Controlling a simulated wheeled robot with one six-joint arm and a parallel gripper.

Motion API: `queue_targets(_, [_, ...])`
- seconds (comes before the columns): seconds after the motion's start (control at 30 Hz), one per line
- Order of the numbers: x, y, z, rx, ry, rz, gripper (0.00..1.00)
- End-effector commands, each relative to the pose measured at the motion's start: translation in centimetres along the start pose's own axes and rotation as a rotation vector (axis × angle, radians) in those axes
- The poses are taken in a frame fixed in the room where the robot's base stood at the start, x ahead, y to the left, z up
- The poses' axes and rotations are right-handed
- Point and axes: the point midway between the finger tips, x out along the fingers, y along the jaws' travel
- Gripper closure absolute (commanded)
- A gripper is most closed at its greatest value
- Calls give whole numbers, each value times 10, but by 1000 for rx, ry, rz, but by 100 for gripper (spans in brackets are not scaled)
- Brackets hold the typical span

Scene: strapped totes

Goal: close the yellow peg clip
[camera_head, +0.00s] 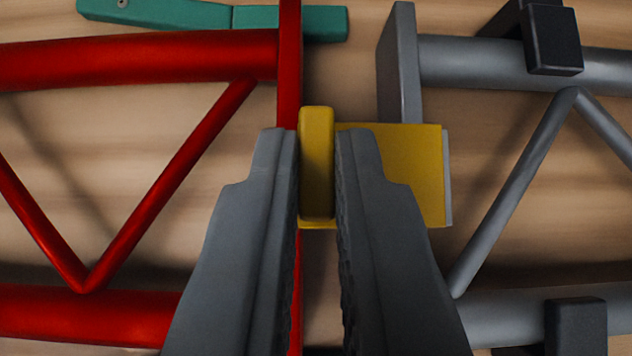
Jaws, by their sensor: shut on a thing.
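The yellow peg clip (418,177) sits in the middle of the view, between a red truss frame on the left and a grey truss frame on the right. It has a flat yellow plate and a raised upright yellow bar (317,160) at its left end. My gripper (317,165) is shut on this raised bar, with one finger on each side of it. The fingers hide part of the plate and the lower part of the red end plate. I cannot tell whether the clip is latched.
The red truss (140,58) fills the left side and the grey truss (480,62) the right. A teal bar (290,20) lies at the top left. Black blocks sit on the grey truss at the top (552,40) and bottom (576,328). A wooden surface (540,190) lies beneath.

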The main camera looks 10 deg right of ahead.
Motion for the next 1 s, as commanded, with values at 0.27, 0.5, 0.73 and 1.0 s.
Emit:
queue_targets(0.27, [1,0,1,0,-1,0,79])
queue_targets(0.5, [1,0,0,0,-1,0,69])
queue_targets(0.73, [-8,0,0,1,0,-1,69])
queue_targets(1.0, [-54,-1,0,1,1,-4,69])
